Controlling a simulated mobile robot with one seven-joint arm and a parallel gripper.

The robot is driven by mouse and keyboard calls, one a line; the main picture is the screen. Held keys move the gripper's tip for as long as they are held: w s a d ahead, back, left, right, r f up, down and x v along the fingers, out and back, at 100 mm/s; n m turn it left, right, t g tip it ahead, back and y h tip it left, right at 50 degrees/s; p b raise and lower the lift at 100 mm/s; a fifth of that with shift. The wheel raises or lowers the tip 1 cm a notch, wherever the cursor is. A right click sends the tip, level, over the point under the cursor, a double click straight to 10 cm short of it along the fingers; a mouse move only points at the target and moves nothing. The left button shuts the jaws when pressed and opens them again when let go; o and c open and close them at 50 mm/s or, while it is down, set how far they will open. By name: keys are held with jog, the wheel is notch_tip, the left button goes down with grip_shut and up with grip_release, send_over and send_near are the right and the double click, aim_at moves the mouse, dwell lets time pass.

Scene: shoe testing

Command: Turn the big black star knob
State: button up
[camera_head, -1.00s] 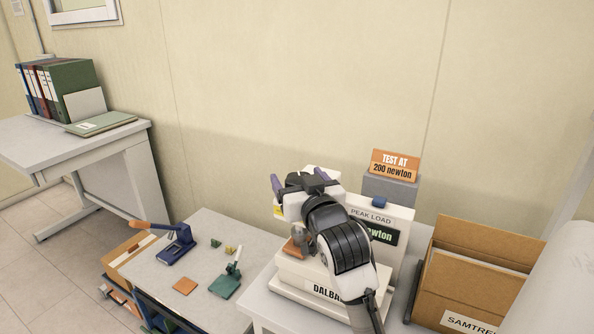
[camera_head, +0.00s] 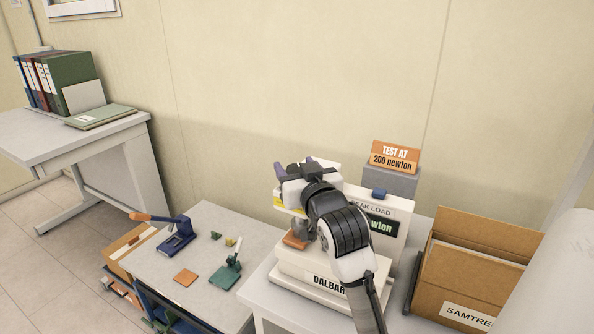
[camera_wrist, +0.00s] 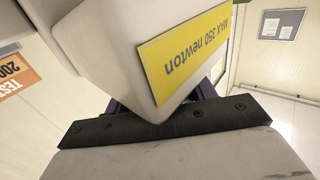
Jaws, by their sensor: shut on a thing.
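The white test machine (camera_head: 325,275) stands on the right-hand table, with a display panel and the label DALBAR. The big black star knob is hidden behind my gripper and the machine's head. My gripper (camera_head: 293,166) is at the top of the machine's head, its purple fingers on either side of it. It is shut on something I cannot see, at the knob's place. In the wrist view, the machine's white head (camera_wrist: 110,45) with a yellow label, MAX 350 newton, covers most of what lies between the fingers.
An orange sign (camera_head: 395,157) reading TEST AT 200 newton stands behind the machine. A blue button (camera_head: 379,193) tops the panel. A cardboard box (camera_head: 470,275) stands at the right. The left table bears a blue lever tool (camera_head: 177,238) and a green one (camera_head: 226,272).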

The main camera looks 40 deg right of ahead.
jog(key=shift+a+f+n+y+b, duration=0.15)
jog(key=shift+n+y+b, duration=0.25)
jog(key=shift+y+b, duration=0.2)
jog(key=shift+t+y, duration=0.3)
jog(key=o, duration=1)
jog(key=shift+s, duration=0.1)
jog(key=b+v, duration=0.3)
jog(key=v, duration=1)
jog(key=shift+s+b, duration=0.3)
jog(key=shift+b, duration=0.1)
